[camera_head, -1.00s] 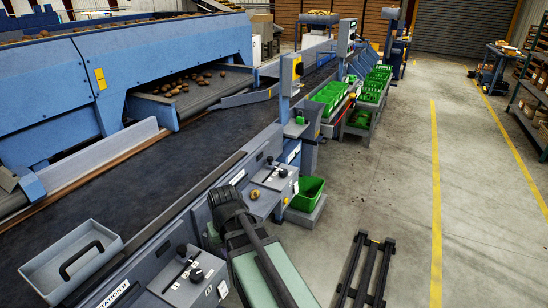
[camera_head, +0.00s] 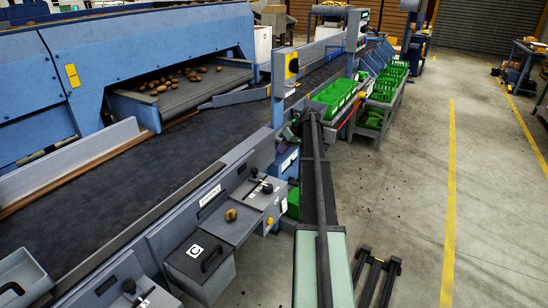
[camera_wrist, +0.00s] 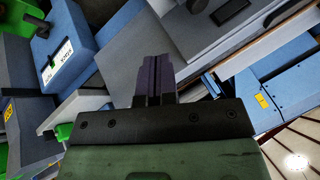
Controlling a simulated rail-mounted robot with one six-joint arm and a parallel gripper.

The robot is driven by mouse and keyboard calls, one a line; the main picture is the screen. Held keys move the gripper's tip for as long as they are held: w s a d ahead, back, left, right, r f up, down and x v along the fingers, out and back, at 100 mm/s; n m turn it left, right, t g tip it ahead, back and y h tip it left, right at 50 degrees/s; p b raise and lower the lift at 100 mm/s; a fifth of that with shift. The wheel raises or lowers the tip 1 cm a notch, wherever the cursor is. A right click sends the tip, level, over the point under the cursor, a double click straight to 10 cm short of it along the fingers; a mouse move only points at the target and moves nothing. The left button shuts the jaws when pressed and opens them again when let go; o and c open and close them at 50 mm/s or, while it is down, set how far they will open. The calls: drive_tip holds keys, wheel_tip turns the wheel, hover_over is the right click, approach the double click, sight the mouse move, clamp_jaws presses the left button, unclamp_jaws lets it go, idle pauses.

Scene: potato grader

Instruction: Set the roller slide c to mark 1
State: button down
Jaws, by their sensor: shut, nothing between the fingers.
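My gripper (camera_wrist: 153,77) is in the wrist view, its two dark fingers closed together and empty. In the head view my arm reaches up past the right side of the control panels; the fingertips cannot be made out there. A similar lever panel (camera_head: 125,286) is at the bottom left. I cannot tell which lever is roller slide c, and its marks are unreadable.
The dark belt (camera_head: 95,190) runs along the left. Green crates (camera_head: 335,95) stand on a rack beyond my arm. The wrist view shows a blue labelled box (camera_wrist: 90,35) left of the fingers and grey panels close by. The floor (camera_head: 410,180) at right is mostly clear.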

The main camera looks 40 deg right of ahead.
drive_tip(key=w+a+f+b, duration=0.1)
drive_tip(key=a+f+b, duration=0.1)
drive_tip(key=w+a+f+b, duration=0.1)
drive_tip(key=a+f+b, duration=0.1)
drive_tip(key=f, duration=0.1)
drive_tip(key=w+a+f+b, duration=0.2)
drive_tip(key=shift+a+f+b, duration=0.25)
drive_tip(key=shift+b, duration=0.1)
drive_tip(key=shift+w+a, duration=0.15)
drive_tip(key=shift+a, duration=0.3)
drive_tip(key=shift+a, duration=0.1)
hover_over(251, 191)
drive_tip(key=shift+w, duration=0.1)
